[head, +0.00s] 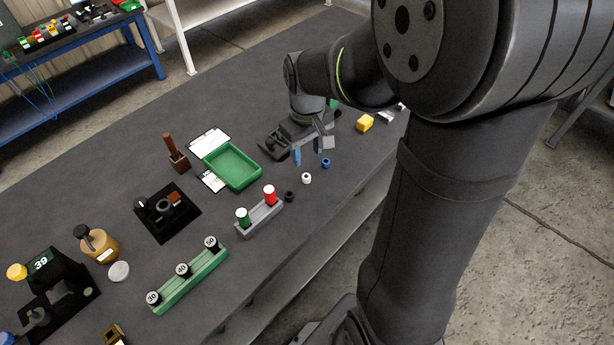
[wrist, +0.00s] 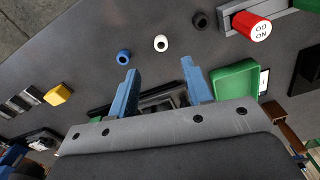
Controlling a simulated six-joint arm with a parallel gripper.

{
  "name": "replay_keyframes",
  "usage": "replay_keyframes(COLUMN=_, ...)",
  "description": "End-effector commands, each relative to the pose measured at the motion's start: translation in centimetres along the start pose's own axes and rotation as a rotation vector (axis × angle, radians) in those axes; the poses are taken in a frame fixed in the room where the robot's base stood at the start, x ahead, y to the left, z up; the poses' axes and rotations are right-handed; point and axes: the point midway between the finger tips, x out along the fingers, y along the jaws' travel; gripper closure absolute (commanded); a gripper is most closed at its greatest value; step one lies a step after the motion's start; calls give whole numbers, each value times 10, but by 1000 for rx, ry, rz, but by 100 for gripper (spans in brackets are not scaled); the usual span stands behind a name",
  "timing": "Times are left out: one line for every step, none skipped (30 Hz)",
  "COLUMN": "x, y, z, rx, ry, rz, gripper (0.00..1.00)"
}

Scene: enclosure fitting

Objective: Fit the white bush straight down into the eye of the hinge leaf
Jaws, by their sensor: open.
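The white bush (head: 306,178) is a small ring standing on the dark table, and in the wrist view (wrist: 161,43) its dark bore faces up. My gripper (head: 309,156) is open and empty. Its blue fingers are apart above the table, and in the wrist view (wrist: 159,69) the white bush lies just beyond the gap between the fingertips. A dark fixture with a grey ring-shaped part (head: 166,207) on a black plate stands left of the green tray; it may be the hinge leaf, but I cannot tell for sure.
A blue bush (head: 326,162) and a black bush (head: 289,196) stand on either side of the white one. A grey rack (head: 260,219) holds a green and a red cylinder. A green tray (head: 232,166), yellow block (head: 364,122) and green rack (head: 190,281) also stand on the table.

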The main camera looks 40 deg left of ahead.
Motion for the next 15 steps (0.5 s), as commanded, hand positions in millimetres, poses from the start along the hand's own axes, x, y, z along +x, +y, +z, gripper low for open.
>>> replay_keyframes(x=10, y=0, z=1, rx=0, ry=-4, rz=-2, gripper=55)
replay_keyframes(x=15, y=0, z=0, rx=0, ry=-3, rz=-1, gripper=55)
replay_keyframes(x=20, y=0, z=0, rx=0, ry=-3, rz=-1, gripper=55)
replay_keyframes(x=23, y=0, z=0, rx=0, ry=-2, rz=-1, gripper=55)
replay_keyframes(x=26, y=0, z=0, rx=0, ry=-3, rz=-1, gripper=55)
replay_keyframes(x=29, y=0, z=0, rx=0, ry=-2, rz=-1, gripper=55)
replay_keyframes(x=30, y=0, z=0, rx=0, ry=-1, rz=0, gripper=55)
replay_keyframes(x=31, y=0, z=0, rx=0, ry=0, rz=0, gripper=55)
replay_keyframes(x=33, y=0, z=0, rx=0, ry=0, rz=0, gripper=55)
replay_keyframes(x=36, y=0, z=0, rx=0, ry=-1, rz=0, gripper=55)
replay_keyframes(x=39, y=-1, z=0, rx=0, ry=-2, rz=-1, gripper=55)
replay_keyframes(x=44, y=-1, z=0, rx=0, ry=-3, rz=-1, gripper=55)
replay_keyframes(x=48, y=-1, z=0, rx=-1, ry=-3, rz=-1, gripper=55)
replay_keyframes(x=53, y=-1, z=0, rx=-1, ry=-4, rz=-1, gripper=55)
replay_keyframes(x=60, y=-2, z=0, rx=-1, ry=-3, rz=-1, gripper=55)
